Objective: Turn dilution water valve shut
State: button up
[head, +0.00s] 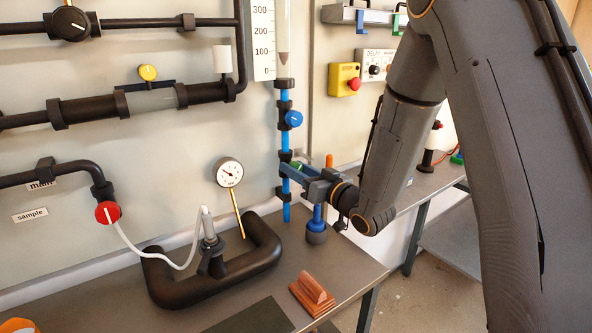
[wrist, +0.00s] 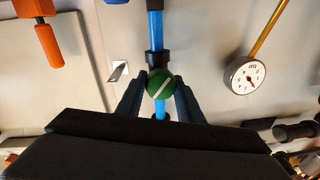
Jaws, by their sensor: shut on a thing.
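A vertical blue pipe (head: 285,140) with dark fittings runs down the wall panel. It carries a blue knob (head: 293,119) and, lower down, a round green knob (wrist: 159,84) with a white line across its face. In the wrist view the white line lies diagonal to the blue pipe (wrist: 155,32). My gripper (head: 290,174) is at the lower part of the pipe. In the wrist view my gripper (wrist: 159,90) has one finger on each side of the green knob and is shut on it. In the head view the fingers hide most of that knob. No label for this valve is readable.
A pressure gauge (head: 229,173) on a yellow stem stands left of the pipe. A black looped tube (head: 160,285) lies on the bench, with a red knob (head: 108,212) above it. A blue-and-grey fitting (head: 316,232) stands just below my gripper. An orange-brown block (head: 312,294) lies near the bench edge.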

jog(key=o, duration=1)
jog(key=shift+a, duration=0.15)
jog(key=shift+s+d, duration=0.2)
jog(key=shift+d, duration=0.1)
jog(key=b+v, duration=0.2)
jog(key=v, duration=0.5)
jog(key=shift+s, duration=0.2)
